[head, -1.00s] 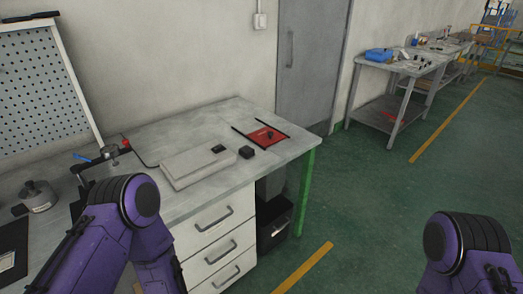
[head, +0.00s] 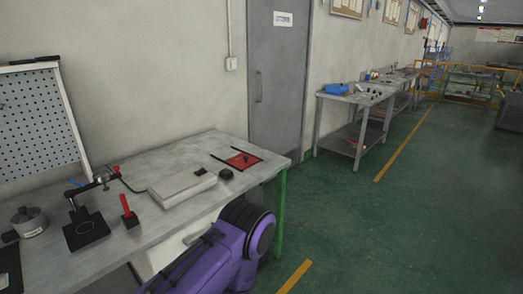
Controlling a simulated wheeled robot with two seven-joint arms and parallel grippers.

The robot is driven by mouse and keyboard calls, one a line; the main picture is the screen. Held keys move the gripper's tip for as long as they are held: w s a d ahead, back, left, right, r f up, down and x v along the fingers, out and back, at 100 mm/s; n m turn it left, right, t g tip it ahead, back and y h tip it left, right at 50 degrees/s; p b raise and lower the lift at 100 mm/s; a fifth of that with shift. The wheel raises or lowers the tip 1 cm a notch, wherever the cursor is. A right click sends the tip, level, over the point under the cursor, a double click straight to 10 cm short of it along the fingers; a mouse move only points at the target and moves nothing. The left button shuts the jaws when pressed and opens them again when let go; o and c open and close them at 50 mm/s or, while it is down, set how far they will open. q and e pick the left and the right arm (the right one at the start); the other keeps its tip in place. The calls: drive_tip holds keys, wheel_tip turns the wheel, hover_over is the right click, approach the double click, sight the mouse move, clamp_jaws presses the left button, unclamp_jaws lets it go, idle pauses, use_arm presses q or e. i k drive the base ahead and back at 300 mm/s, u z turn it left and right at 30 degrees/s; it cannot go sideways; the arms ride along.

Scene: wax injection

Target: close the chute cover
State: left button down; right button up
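A red square plate (head: 242,160) with a small dark knob on it lies between two black rails at the right end of the workbench. It looks like the chute cover; whether any opening shows beneath it is too small to tell. Neither of my grippers shows. One purple link of my arm (head: 235,240) rises from the bottom middle, in front of the bench's front edge and away from the red plate.
The grey workbench (head: 120,172) also carries a flat pale box (head: 178,190), a small black block (head: 226,174), a red-handled tool (head: 128,212), a black clamp fixture (head: 86,230) and a metal pot (head: 28,221). Green floor (head: 350,235) is clear on the right.

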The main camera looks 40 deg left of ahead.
sight(243, 161)
drive_tip(key=z, duration=0.15)
drive_tip(key=i, duration=0.95)
drive_tip(key=u, duration=0.7)
drive_tip(key=i, duration=0.75)
drive_tip(key=u, duration=0.75)
